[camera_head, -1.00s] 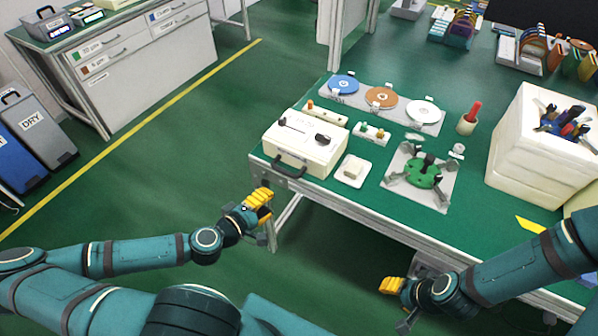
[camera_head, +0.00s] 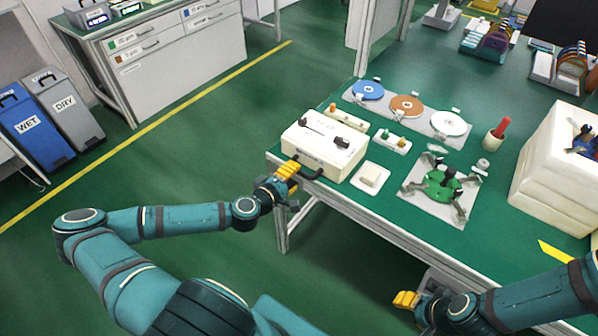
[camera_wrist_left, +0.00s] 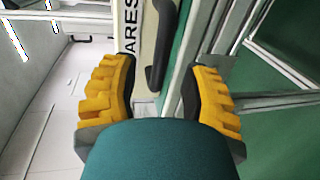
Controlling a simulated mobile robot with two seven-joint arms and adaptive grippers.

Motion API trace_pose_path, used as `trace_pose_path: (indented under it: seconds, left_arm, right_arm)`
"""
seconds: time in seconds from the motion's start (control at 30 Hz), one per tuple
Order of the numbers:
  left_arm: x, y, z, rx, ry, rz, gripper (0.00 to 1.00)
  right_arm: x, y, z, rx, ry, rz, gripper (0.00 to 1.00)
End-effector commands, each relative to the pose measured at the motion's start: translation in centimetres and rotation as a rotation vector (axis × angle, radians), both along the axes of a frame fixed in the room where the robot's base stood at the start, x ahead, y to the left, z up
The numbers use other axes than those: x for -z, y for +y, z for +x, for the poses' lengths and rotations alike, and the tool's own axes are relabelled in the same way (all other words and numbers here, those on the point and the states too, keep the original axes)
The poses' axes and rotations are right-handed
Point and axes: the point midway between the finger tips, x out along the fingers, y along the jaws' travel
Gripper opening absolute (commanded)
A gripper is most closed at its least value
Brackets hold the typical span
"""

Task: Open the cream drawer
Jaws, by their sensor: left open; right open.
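The cream drawer unit (camera_head: 322,146) sits at the left front corner of the green bench, its front looking shut. Its dark bar handle (camera_wrist_left: 160,45) shows in the left wrist view, beside a label whose visible part reads "ARES". My left gripper (camera_head: 289,174) is open, just in front of the drawer front. In the left wrist view its yellow fingers (camera_wrist_left: 158,72) lie on either side of the handle's line, with the handle beyond the tips. Contact is not visible. My right gripper (camera_head: 408,301) is open and empty, low before the bench's front edge.
Open floor lies left of the bench.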

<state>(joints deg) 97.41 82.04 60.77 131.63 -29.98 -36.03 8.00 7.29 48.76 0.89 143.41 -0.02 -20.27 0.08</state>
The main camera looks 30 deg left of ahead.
Motion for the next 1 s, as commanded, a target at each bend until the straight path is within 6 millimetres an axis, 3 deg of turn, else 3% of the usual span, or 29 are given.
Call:
trace_pose_path:
  seconds: [0.23, 0.6, 0.63, 0.73, 0.77, 1.0]
  left_arm:
    - [0.6, -0.3, 2.7, 0.001, 0.0, -0.001, 0.46]
    - [0.7, -0.3, 3.1, 0.001, 0.0, 0.0, 0.46]
    - [0.7, -0.3, 3.1, 0.001, 0.0, 0.0, 0.41]
    - [0.7, -0.3, 3.1, 0.001, 0.0, 0.0, 0.06]
    - [0.7, -0.3, 3.1, 0.001, 0.0, 0.0, 0.0]
    - [0.7, -0.3, 2.9, 0.001, 0.001, -0.001, 0.0]
  right_arm:
    - [0.4, 0.0, 0.1, 0.001, -0.002, 0.0, 0.47]
    - [0.4, 0.0, 0.1, 0.001, -0.003, 0.0, 0.47]
    - [0.4, 0.0, 0.1, 0.001, -0.002, 0.0, 0.47]
    - [0.4, 0.0, 0.1, 0.001, -0.002, 0.0, 0.47]
    - [0.4, 0.0, 0.1, 0.001, -0.002, 0.0, 0.47]
    - [0.4, 0.0, 0.1, 0.001, -0.002, 0.0, 0.47]
